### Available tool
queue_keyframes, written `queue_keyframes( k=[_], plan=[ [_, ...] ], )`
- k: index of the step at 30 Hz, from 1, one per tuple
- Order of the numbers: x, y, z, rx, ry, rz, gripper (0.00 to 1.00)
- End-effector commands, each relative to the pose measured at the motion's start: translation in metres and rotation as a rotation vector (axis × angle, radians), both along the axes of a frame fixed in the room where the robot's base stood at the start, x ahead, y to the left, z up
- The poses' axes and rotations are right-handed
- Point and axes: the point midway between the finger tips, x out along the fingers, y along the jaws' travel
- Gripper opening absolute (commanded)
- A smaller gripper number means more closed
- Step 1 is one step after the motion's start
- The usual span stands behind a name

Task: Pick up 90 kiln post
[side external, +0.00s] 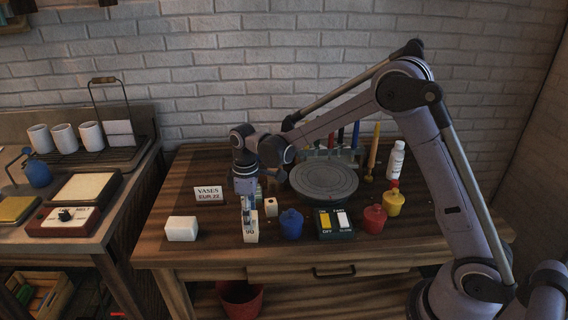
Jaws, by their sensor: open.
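The 90 kiln post (250,235) is a pale upright block with "90" on its front, near the table's front edge. My gripper (248,208) points down right at the top of this post. Its jaws are open. The fingers overlap the post's upper part in this view, so I cannot tell whether they touch it or how far they reach around it.
A small pale block (271,207) and a blue pot (291,224) stand close to the right of the post. A white block (181,229) and a "VASES" sign (208,194) are to the left. A grey turntable (323,181) is behind right, and a switch box (335,224) is in front of it.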

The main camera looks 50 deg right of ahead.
Motion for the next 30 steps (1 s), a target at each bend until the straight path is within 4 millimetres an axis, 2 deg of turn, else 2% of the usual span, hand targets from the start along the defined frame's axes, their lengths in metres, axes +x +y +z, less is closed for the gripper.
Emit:
queue_keyframes(
  k=[7,15,25,26,30],
  plan=[
    [0.000,0.000,-0.017,0.000,0.000,-0.001,0.64],
    [0.001,0.000,-0.053,0.001,-0.001,-0.001,0.64],
    [0.001,0.000,-0.060,0.001,-0.001,-0.001,0.64],
    [0.001,0.000,-0.060,0.001,-0.001,-0.001,0.61],
    [0.001,0.000,-0.060,0.001,-0.001,-0.001,0.21]
  ],
)
